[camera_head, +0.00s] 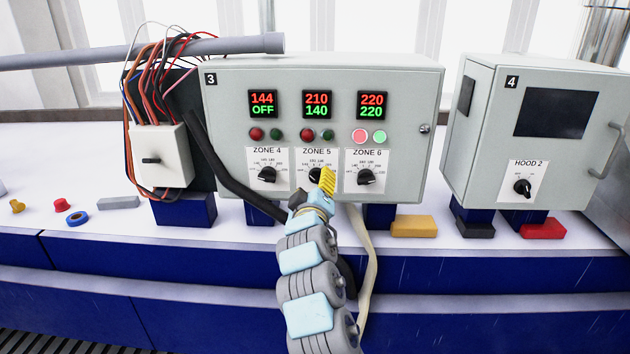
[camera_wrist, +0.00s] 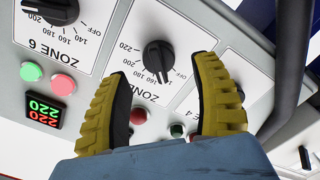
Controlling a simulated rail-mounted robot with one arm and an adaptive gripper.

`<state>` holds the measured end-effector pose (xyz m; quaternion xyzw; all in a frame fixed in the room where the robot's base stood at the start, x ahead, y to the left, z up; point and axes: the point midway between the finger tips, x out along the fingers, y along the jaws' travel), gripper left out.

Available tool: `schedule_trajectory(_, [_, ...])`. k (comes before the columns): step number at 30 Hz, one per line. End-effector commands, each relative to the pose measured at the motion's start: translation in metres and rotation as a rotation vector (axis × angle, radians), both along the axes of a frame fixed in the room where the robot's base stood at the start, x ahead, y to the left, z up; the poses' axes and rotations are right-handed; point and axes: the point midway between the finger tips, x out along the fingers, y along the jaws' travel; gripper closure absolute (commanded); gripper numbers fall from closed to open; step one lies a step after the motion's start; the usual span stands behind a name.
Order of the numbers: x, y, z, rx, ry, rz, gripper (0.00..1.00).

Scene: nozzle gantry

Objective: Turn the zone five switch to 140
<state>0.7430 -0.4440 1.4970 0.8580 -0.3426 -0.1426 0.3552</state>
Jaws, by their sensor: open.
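The zone 5 switch (camera_head: 315,174) is a black knob on a white label on control box 3, partly hidden by my gripper in the head view. The zone 5 display (camera_head: 316,104) reads 210 in red over 140 in green. The wrist view shows the panel upside down, with the zone 5 switch (camera_wrist: 158,56) just beyond and between my fingertips. My gripper (camera_head: 327,181) has yellow ribbed fingers; in the wrist view the gripper (camera_wrist: 163,75) is open and empty, with a finger on each side of the knob.
The zone 4 switch (camera_head: 266,174) and zone 6 switch (camera_head: 366,176) flank it closely. A thick black cable (camera_head: 225,174) runs down at the left. Box 4 with the hood 2 switch (camera_head: 522,187) stands to the right. A yellow block (camera_head: 414,227) lies on the bench.

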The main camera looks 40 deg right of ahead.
Motion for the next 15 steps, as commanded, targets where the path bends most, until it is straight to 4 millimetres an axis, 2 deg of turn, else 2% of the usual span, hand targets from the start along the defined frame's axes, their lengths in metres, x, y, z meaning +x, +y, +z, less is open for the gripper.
schedule_trajectory(15, [-0.040,0.038,0.002,-0.003,-0.002,0.001,0.36])
